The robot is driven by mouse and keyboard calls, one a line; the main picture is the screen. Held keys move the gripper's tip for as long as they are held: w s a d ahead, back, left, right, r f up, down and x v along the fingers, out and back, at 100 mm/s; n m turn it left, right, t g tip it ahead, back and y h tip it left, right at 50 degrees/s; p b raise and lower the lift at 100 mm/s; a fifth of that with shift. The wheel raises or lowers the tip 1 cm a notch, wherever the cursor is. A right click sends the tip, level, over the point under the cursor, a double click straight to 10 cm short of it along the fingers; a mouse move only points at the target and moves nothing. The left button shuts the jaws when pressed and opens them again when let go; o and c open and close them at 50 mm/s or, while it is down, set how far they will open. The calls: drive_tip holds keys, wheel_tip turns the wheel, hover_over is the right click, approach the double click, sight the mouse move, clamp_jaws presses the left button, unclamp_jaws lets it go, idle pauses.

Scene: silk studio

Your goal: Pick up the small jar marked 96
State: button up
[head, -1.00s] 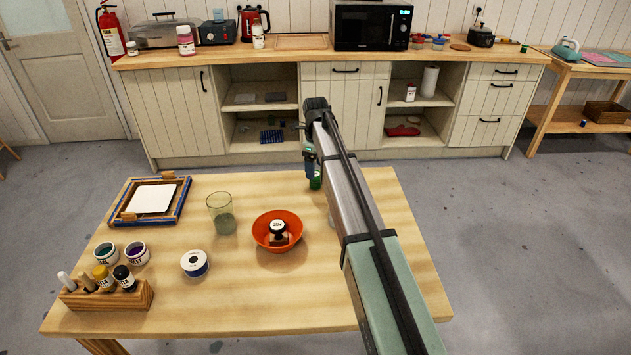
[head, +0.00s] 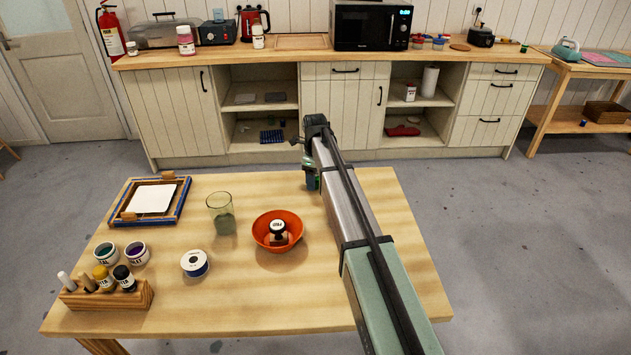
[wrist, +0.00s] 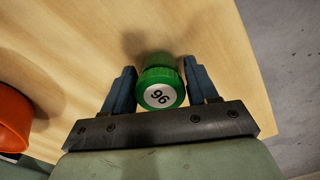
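The small jar marked 96 (wrist: 160,94) is green, with a white round label on its lid. In the wrist view it stands on the table between the two blue fingers of my gripper (wrist: 161,84). The fingers are open on either side of the jar, with narrow gaps that seem to remain beside it. In the head view my gripper (head: 312,182) is low over the far right part of the table, and it and the arm hide most of the jar.
An orange bowl (head: 262,241) holding a dark-lidded jar stands left of my gripper; it also shows in the wrist view (wrist: 12,118). A glass (head: 221,214), a white-and-blue jar (head: 195,264), a framed screen (head: 184,202) and a wooden rack (head: 110,299) stand farther left.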

drive_tip(key=c, duration=0.8)
drive_tip(key=shift+o, duration=0.2)
